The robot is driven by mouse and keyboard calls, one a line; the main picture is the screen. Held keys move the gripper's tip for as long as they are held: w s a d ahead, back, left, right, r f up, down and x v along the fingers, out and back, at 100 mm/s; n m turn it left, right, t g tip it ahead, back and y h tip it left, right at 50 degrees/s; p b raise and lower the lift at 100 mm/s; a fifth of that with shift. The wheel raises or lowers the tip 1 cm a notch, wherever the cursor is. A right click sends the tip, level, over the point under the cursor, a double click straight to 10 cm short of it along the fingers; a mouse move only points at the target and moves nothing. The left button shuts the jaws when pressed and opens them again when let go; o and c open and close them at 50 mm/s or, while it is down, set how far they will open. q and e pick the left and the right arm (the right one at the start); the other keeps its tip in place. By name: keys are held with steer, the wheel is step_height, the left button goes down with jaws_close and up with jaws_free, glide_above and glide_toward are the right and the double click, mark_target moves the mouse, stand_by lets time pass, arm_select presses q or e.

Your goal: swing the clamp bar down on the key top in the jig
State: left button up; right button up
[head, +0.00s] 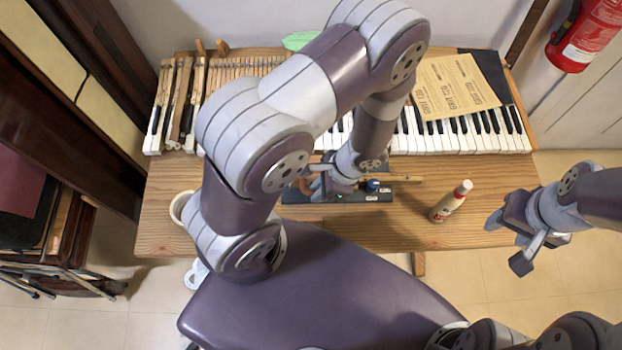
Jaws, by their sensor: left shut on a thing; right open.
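The jig (379,196) is a dark blue-grey plate on the wooden bench, with a blue knob (373,185) on it. A wooden key stick (405,178) sticks out to the right of the jig. My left gripper (309,185) is low over the left part of the jig. It is shut on a small part there that looks like the clamp bar, but my arm and fingers hide most of it. The key top and the bar's angle cannot be made out. My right gripper (508,242) is open and empty, off the bench's right front.
The piano keyboard (460,140) lies along the back of the bench, with sandpaper sheets (455,86) on it. A white ring-shaped thing (180,207) is at the left. The bench (160,230) is bare at its front left.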

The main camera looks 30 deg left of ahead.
arm_select(q)
steer(key=shift+s+d+f+b, duration=0.1)
steer(key=shift+s+f+b, duration=0.05)
steer(key=shift+f+b, duration=0.35)
steer(key=shift+s+d+f+b, duration=0.1)
steer(key=shift+f+b, duration=0.3)
steer(key=shift+f, duration=0.1)
steer(key=o, duration=0.7)
steer(key=shift+r, duration=0.1)
step_height(320, 180, up, 6)
steer(key=p, duration=0.6)
